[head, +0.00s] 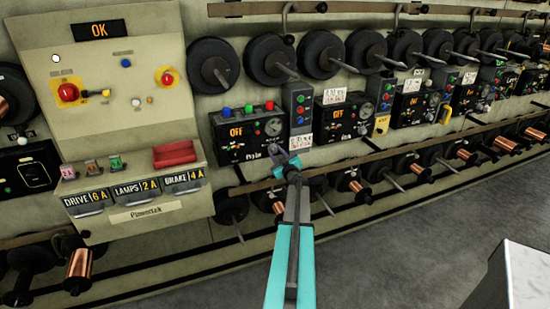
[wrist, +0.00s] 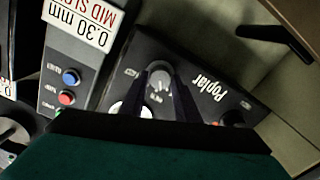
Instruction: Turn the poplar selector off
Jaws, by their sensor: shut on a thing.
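The Poplar panel (head: 228,151) is a black box on the wall with a display reading OFF in orange. It also fills the middle of the wrist view (wrist: 207,60), upside down, with its white name showing. My gripper (head: 279,158) reaches the panel's lower right corner. In the wrist view my gripper (wrist: 158,76) has its two dark fingers on either side of a round grey selector knob (wrist: 160,85), shut on it. White marks show on the knob, but its exact setting is hard to read. In the head view my gripper hides the knob.
A control desk (head: 130,190) with a red tray (head: 174,153) stands at the left. A grey button box (head: 298,115) sits right of the panel, with similar panels beyond. Spools hang above and below. A rail (head: 350,161) runs beneath. The floor (head: 430,250) at right is mostly clear.

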